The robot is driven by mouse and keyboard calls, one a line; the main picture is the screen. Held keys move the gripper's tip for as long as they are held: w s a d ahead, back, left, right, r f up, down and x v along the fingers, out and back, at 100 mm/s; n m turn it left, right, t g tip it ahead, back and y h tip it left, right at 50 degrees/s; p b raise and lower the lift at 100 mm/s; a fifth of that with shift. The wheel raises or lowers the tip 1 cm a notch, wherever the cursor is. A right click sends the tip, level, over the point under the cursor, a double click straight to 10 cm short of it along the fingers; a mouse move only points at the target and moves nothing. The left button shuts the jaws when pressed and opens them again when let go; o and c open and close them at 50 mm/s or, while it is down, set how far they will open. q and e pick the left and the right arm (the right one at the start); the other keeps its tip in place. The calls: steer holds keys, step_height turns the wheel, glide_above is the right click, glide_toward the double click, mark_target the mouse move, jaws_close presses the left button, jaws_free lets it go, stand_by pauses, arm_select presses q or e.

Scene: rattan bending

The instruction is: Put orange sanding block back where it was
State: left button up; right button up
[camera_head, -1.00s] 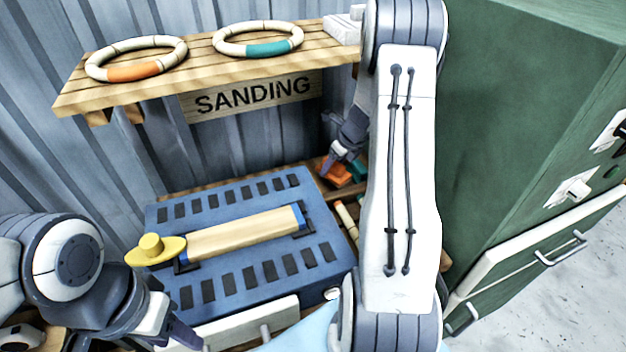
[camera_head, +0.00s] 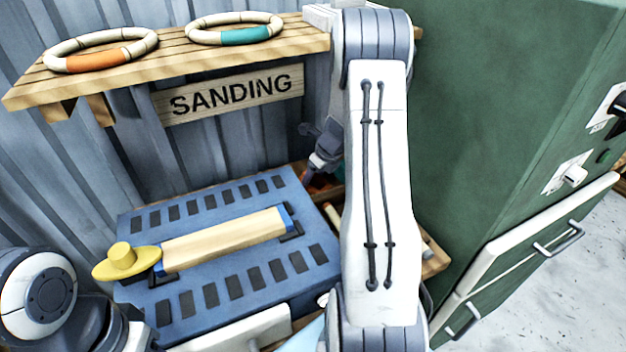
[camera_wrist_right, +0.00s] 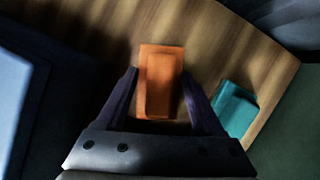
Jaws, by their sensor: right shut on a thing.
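The orange sanding block (camera_wrist_right: 160,80) sits between the two dark fingers of my right gripper (camera_wrist_right: 160,84) in the right wrist view. The fingers are shut on its sides, over a wooden surface (camera_wrist_right: 215,45). I cannot tell whether the block touches the wood. A teal block (camera_wrist_right: 234,108) lies on the wood to the right, apart from the gripper. In the head view my right gripper (camera_head: 318,172) is small and dark behind my right arm, and the block is mostly hidden there. Only part of my left arm shows at the lower left; its fingertips are out of frame.
A blue slotted bench (camera_head: 230,208) holds a pale roller (camera_head: 222,238) and a yellow knob (camera_head: 124,258). A wooden shelf (camera_head: 165,63) with two rings is above, over a SANDING sign (camera_head: 228,95). A green cabinet (camera_head: 490,130) stands close on the right.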

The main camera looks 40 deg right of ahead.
mark_target(324, 189)
steer(key=shift+f, duration=0.1)
steer(key=o, duration=1.4)
steer(key=shift+o, duration=0.2)
steer(key=shift+r, duration=0.25)
steer(key=p+v, duration=0.1)
steer(key=v, duration=1)
steer(key=shift+s+r, duration=0.15)
steer(key=shift+r, duration=0.2)
steer(key=shift+s, duration=0.1)
